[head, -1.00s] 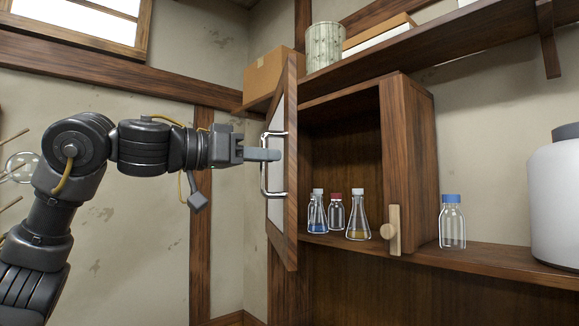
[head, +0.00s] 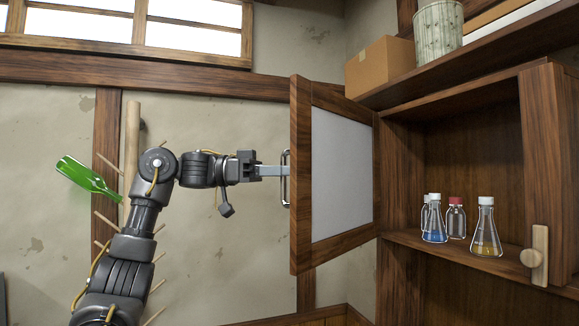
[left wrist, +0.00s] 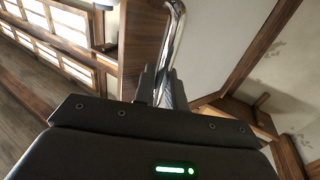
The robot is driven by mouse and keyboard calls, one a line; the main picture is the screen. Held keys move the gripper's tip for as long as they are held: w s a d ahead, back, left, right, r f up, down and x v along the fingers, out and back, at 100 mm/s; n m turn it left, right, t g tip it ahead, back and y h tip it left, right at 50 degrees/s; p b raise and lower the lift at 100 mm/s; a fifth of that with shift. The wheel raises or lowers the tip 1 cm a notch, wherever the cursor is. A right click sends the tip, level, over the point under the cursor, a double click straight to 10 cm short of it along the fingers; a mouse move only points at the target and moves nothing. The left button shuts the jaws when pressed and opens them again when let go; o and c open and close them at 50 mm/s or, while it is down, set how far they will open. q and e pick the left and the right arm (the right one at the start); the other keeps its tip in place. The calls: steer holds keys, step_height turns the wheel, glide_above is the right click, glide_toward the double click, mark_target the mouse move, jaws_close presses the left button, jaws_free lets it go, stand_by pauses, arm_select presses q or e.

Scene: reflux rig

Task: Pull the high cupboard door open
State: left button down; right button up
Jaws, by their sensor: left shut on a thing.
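The high cupboard door (head: 341,170), a wooden frame around a pale panel, stands swung wide open on the left side of the cupboard (head: 470,105) in the head view. My left gripper (head: 283,171) is shut on the handle. In the left wrist view the shiny handle (left wrist: 174,40) runs up from between the fingers (left wrist: 162,90). My right gripper is not in view.
Several flasks and bottles, including an amber flask (head: 486,232) and a blue flask (head: 434,222), stand inside the cupboard. A wooden turn latch (head: 533,257) is on its right post. A cardboard box (head: 380,66) and a patterned pot (head: 438,28) sit on the shelf above. A green bottle (head: 88,179) hangs on a rack at left.

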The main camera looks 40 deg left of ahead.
arm_select(q)
steer(key=shift+r, duration=0.1)
steer(key=c, duration=1.6)
jaws_free()
steer(key=shift+w, duration=0.1)
steer(key=shift+o, duration=0.2)
steer(key=shift+w+d, duration=0.1)
steer(key=shift+d, duration=0.1)
steer(key=v, duration=1)
steer(key=shift+a, duration=0.25)
steer(key=shift+s+a, duration=0.2)
